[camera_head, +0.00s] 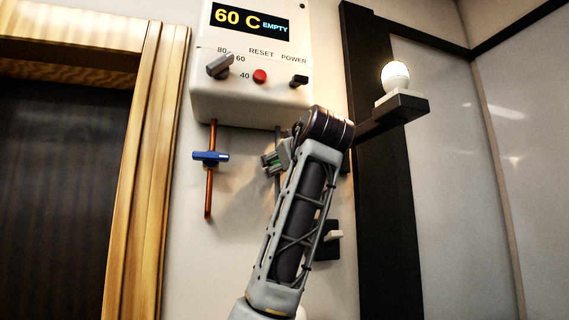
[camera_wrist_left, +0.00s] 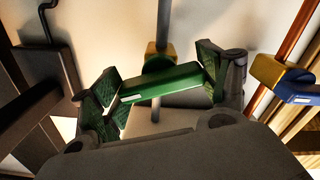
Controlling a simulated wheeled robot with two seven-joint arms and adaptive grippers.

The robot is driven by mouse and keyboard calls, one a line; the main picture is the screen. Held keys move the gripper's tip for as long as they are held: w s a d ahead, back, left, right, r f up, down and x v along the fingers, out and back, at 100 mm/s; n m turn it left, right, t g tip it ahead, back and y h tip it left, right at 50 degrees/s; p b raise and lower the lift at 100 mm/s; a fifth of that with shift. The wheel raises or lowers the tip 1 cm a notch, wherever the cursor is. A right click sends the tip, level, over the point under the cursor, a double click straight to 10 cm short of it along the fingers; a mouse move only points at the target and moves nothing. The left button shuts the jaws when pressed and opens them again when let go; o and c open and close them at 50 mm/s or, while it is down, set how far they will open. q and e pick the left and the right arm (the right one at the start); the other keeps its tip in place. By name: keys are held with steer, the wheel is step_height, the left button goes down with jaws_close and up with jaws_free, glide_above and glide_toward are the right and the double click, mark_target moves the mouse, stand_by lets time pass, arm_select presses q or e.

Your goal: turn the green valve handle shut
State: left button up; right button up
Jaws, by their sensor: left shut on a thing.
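The green valve handle (camera_wrist_left: 160,84) shows in the left wrist view as a green bar in front of a brass valve body (camera_wrist_left: 158,58) on a grey vertical pipe (camera_wrist_left: 163,25). My left gripper (camera_wrist_left: 162,86) has its green-padded fingers at the two ends of the bar and is shut on it. In the head view my left gripper (camera_head: 271,162) is at the grey pipe under the boiler, and the forearm hides part of it. The handle lies nearly crosswise to the pipe, slightly tilted in the wrist view. My right gripper is in neither view.
The white boiler (camera_head: 250,100) above shows "60 C EMPTY", with a knob (camera_head: 219,66), a red button (camera_head: 260,76) and a power switch (camera_head: 299,80). A blue valve handle (camera_head: 210,157) sits on the copper pipe (camera_head: 209,190) to the left. A lit bulb (camera_head: 395,76) stands on a dark shelf (camera_head: 400,107).

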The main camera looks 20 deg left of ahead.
arm_select(q)
steer(key=shift+f+m, duration=0.1)
steer(key=shift+m, duration=2.1)
steer(key=o, duration=1)
steer(key=shift+s+d, duration=0.1)
steer(key=shift+s, duration=0.05)
steer(key=v, duration=1.1)
steer(key=shift+s+d, duration=0.25)
